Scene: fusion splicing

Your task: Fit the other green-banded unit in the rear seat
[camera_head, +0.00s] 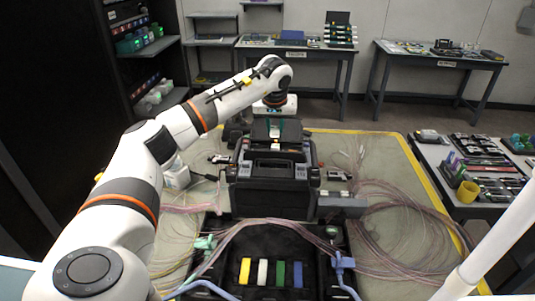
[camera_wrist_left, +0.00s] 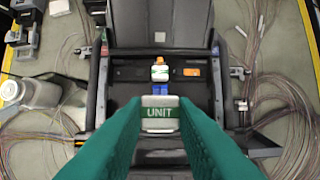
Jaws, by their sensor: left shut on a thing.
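My left gripper (camera_head: 275,128) reaches over the black splicing machine (camera_head: 270,172) from behind in the head view. In the left wrist view its green fingers (camera_wrist_left: 160,118) are shut on a pale unit (camera_wrist_left: 160,112) with a green band reading "UNIT". The held unit is over the machine's open bay. Just beyond it are small blue parts (camera_wrist_left: 160,90). Farther on sits a white piece (camera_wrist_left: 160,72) with a green marking and an orange top. The rear seat cannot be made out clearly. Whether the held unit touches anything below is unclear. My right gripper is out of view.
A black tray (camera_head: 325,237) with yellow, white, green and blue strips is in front of the machine. Coiled fibres (camera_head: 395,215) spread on both sides of the mat. A side table (camera_head: 434,153) at right carries tools and a yellow cup (camera_head: 467,194).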

